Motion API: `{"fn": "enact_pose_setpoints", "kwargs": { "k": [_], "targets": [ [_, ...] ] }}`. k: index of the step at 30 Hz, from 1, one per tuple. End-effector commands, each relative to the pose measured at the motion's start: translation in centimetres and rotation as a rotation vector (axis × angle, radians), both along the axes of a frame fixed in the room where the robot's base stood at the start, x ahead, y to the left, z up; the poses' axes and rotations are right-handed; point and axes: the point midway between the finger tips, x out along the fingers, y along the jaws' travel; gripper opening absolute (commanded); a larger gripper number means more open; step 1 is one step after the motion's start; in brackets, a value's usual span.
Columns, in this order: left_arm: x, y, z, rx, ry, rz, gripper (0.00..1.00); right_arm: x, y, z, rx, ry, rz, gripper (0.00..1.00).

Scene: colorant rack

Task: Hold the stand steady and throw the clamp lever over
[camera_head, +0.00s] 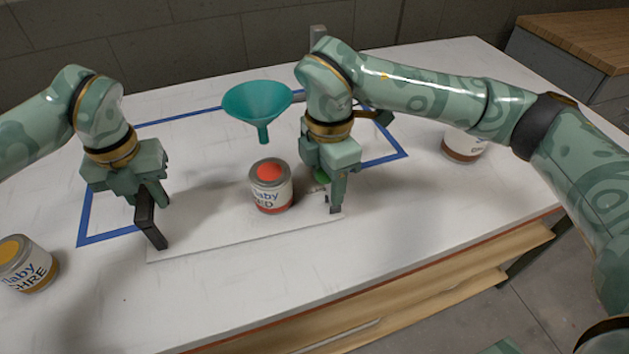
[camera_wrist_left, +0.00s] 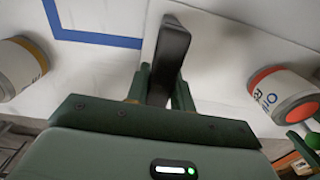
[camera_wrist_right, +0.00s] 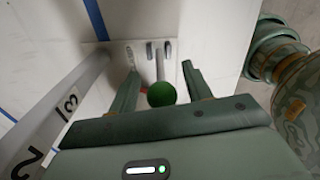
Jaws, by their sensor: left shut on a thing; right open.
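The stand has a flat white base plate (camera_head: 215,236) on the table and a black upright grip (camera_head: 149,222) at its left end. My left gripper (camera_head: 150,192) is shut on this grip, which also shows between its fingers in the left wrist view (camera_wrist_left: 169,55). The stand's grey post with black numbers (camera_wrist_right: 62,112) shows in the right wrist view. The clamp lever's green ball knob (camera_wrist_right: 162,93) sits between the fingers of my open right gripper (camera_wrist_right: 160,70). In the head view that gripper largely hides the knob (camera_head: 321,175). I cannot tell whether the fingers touch it.
A teal funnel (camera_head: 258,102) hangs above a red-topped can (camera_head: 270,190) between my grippers. An ochre can (camera_head: 25,263) stands at the left, another can (camera_head: 462,147) behind my right arm. Blue tape (camera_head: 100,237) outlines an area. The table front is clear.

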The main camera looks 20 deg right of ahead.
Motion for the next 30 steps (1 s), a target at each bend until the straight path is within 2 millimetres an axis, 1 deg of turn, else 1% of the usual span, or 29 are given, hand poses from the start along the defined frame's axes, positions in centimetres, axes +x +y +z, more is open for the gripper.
{"fn": "enact_pose_setpoints", "kwargs": {
  "k": [1, 4, 12, 13, 14, 15, 18, 25, 30],
  "targets": [
    [0.01, 0.01, -0.01, 0.0, 0.0, -0.001, 0.0, -0.08, 0.01, -0.54, 0.001, 0.003, 0.0, 0.49],
    [0.01, 0.01, 0.0, 0.0, -0.001, -0.001, 0.0, -0.08, 0.01, -1.13, 0.0, 0.0, 0.0, 0.49],
    [0.02, 0.01, 0.01, 0.0, -0.001, -0.001, 0.0, -0.06, 0.0, -1.3, 0.0, 0.0, 0.0, 0.49],
    [0.02, 0.01, 0.01, 0.0, -0.001, -0.001, 0.0, -0.07, 0.01, -1.29, 0.0, 0.0, 0.0, 0.44],
    [0.02, 0.01, 0.01, 0.0, -0.001, -0.001, 0.0, -0.07, 0.01, -1.29, 0.0, 0.0, 0.0, 0.35],
    [0.02, 0.01, 0.01, 0.0, -0.001, -0.001, 0.0, -0.07, 0.01, -1.28, 0.0, 0.0, 0.0, 0.24],
    [0.02, 0.01, 0.02, 0.0, -0.001, -0.001, 0.0, -0.06, 0.01, -1.27, 0.0, 0.0, 0.0, 0.0],
    [0.03, 0.0, 0.02, 0.0, -0.001, -0.001, 0.0, -0.08, -0.07, -1.27, 0.014, 0.001, -0.001, 0.0],
    [0.03, 0.0, 0.02, 0.0, -0.002, -0.001, 0.0, -0.17, -0.42, -1.3, 0.07, -0.001, 0.0, 0.0]
  ]
}}
